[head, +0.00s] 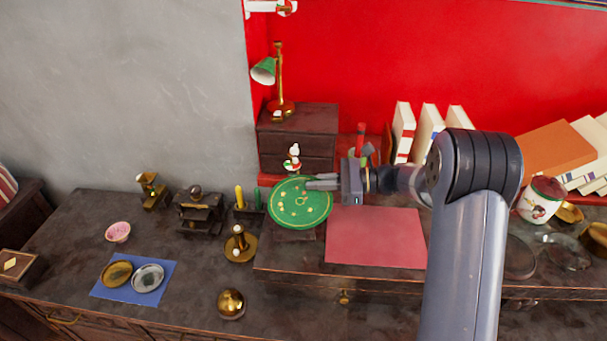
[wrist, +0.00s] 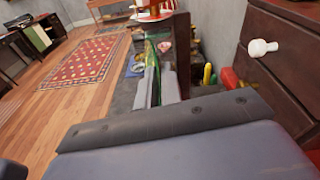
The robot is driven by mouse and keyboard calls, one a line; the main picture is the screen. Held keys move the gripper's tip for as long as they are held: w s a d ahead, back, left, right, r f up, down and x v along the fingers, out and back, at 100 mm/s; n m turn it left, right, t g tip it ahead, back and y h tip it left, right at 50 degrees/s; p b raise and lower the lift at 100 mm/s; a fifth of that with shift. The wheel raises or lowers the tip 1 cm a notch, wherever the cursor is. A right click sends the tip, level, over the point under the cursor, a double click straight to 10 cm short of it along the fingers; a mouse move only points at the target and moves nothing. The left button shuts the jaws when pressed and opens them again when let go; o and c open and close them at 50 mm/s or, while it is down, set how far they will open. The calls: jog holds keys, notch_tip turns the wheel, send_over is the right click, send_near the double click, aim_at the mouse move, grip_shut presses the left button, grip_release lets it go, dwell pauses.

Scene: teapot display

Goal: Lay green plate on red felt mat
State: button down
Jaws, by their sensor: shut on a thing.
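The green plate (head: 300,203) has gold markings and faces the head camera. My gripper (head: 322,183) is shut on its upper right rim. In the wrist view the plate (wrist: 152,72) shows as a thin green edge between the fingers (wrist: 160,88). The red felt mat (head: 375,237) lies flat and bare on the raised dark top, right of and below the plate in the head view. A dark block (head: 294,236) shows just under the plate's lower edge; I cannot tell whether they touch.
A small drawer chest (head: 298,140) with a green lamp (head: 264,71) stands behind. White books (head: 428,130) and a lidded jar (head: 541,198) are at the right. Candles (head: 239,197) and a brass candlestick (head: 241,244) stand left of the plate. A blue mat (head: 136,291) holds two small dishes.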

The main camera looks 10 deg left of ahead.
aim_at(311, 177)
jog(key=shift+s+a+r+h+p, duration=0.1)
jog(key=shift+a+r+h+p, duration=0.4)
jog(key=shift+a+p, duration=0.3)
jog(key=shift+s+a+r+h+p, duration=0.1)
jog(key=shift+a+r+h+p, duration=0.15)
jog(key=shift+a+h+p, duration=0.5)
jog(key=shift+a+f+h+p, duration=0.2)
jog(key=shift+f+h+p, duration=0.05)
jog(key=shift+f+p, duration=0.15)
jog(key=shift+f, duration=0.15)
jog(key=shift+f, duration=0.1)
jog(key=c, duration=1.6)
grip_release()
